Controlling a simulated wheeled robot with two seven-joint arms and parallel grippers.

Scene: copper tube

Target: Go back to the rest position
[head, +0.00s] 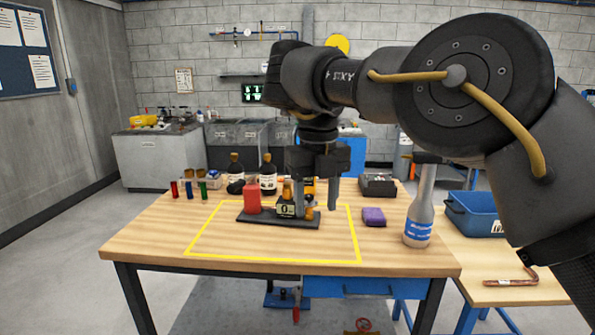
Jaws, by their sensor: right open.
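My right gripper (316,207) points down over the wooden table, with its arm coming in from the right across the upper picture. Its two fingers are apart. They overlap in view the right end of a dark base plate (262,219) that carries a red block (252,196) and a small device with a display (286,210). I cannot tell whether the fingers touch anything there. A bent copper tube (510,282) lies on the side table at the right, away from the gripper. My left gripper is not in view.
A yellow outline (200,238) marks the table (160,228). Dark bottles and coloured vials (189,189) are behind left. A blue bin (474,214) is at right. The front-left tabletop is clear.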

